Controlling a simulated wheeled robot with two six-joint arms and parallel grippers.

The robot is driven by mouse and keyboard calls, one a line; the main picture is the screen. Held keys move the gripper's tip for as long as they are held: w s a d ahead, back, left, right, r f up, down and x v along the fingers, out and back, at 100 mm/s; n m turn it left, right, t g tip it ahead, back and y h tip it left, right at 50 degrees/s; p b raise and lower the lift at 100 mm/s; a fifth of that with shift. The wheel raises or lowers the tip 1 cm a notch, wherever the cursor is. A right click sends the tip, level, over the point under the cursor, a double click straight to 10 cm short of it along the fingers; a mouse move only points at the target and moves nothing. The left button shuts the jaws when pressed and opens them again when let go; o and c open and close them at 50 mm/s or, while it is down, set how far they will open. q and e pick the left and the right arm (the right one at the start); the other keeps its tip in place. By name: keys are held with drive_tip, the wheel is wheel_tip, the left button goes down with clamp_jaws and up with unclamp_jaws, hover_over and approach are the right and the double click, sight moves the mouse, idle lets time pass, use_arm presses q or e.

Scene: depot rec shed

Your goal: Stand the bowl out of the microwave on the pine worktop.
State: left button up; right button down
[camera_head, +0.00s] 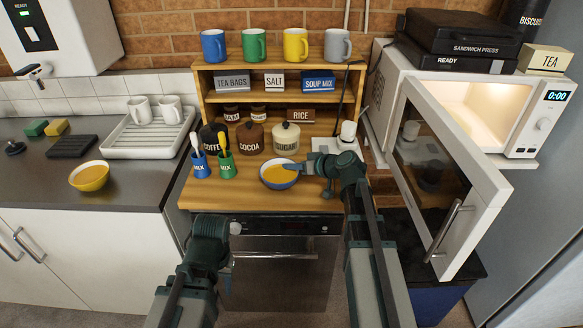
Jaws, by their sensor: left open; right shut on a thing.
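A blue bowl (279,184) with orange contents is at the pine worktop (235,201), in front of the canisters. It is upright; whether its base touches the wood I cannot tell. My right gripper (303,167) is shut on the bowl's right rim. The microwave (519,110) at the right has its door (474,190) swung wide open. Its lit cavity looks empty where it shows; the door hides part of it. My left gripper (236,229) is open and empty, low in front of the worktop's front edge.
Green and blue mix pots (228,166) with spoons stand left of the bowl. Cocoa (250,139) and sugar (286,139) canisters stand behind it. A yellow bowl (89,178) sits on the grey counter (125,194). The worktop's front left is clear.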

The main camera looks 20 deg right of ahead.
drive_tip(key=c, duration=0.8)
unclamp_jaws()
drive_tip(key=shift+c, duration=0.2)
drive_tip(key=shift+s+d+r+p, duration=0.15)
drive_tip(key=shift+s+r+p, duration=0.1)
drive_tip(key=shift+p, duration=0.1)
drive_tip(key=p+v, duration=0.4)
drive_tip(key=v, duration=0.6)
drive_tip(key=shift+r+p, duration=0.1)
drive_tip(key=shift+p, duration=0.3)
drive_tip(key=shift+s+d+r, duration=0.15)
drive_tip(key=shift+s+d, duration=0.2)
drive_tip(key=shift+s, duration=0.15)
